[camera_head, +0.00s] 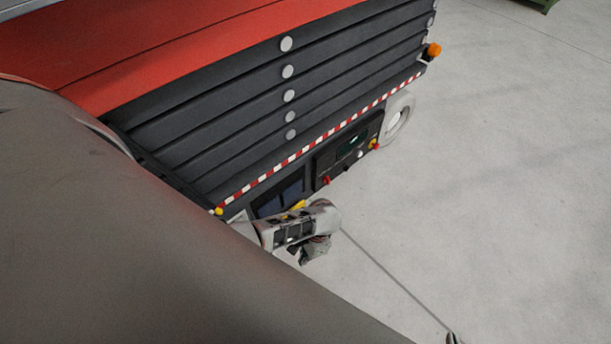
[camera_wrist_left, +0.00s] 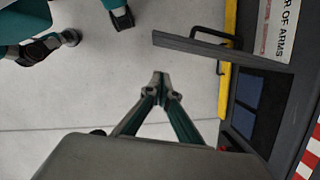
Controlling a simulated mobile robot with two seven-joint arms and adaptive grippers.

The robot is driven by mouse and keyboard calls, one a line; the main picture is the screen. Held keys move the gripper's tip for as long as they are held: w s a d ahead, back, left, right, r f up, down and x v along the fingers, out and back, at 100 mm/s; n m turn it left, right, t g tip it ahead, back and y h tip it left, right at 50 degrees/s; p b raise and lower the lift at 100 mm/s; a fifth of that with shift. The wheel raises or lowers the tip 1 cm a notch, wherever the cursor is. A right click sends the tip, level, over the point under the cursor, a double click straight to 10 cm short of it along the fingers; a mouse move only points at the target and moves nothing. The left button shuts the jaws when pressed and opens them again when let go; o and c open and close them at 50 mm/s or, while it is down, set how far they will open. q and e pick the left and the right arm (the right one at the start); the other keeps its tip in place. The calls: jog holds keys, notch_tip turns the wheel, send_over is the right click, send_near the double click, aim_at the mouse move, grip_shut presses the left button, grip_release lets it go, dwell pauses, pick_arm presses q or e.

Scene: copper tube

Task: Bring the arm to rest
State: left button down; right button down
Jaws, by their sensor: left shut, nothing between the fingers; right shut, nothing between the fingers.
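My left gripper (camera_head: 316,250) is low in the middle of the head view, close in front of the machine's control panels. In the left wrist view its two fingers (camera_wrist_left: 161,82) meet at the tips, with nothing between them. Bare floor shows behind the fingertips. A small dark tip (camera_head: 452,338) at the bottom edge of the head view seems to be my right gripper; most of it is cut off. No held object shows in either view.
A red-topped machine (camera_head: 190,45) with dark ribbed sides stands close by. It carries a screen panel (camera_head: 352,142), an orange lamp (camera_head: 433,50) and a pale ring (camera_head: 397,118). A dark bar (camera_wrist_left: 220,50) juts out near a yellow edge.

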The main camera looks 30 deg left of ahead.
pick_arm(q)
jog(key=shift+v, duration=1.05)
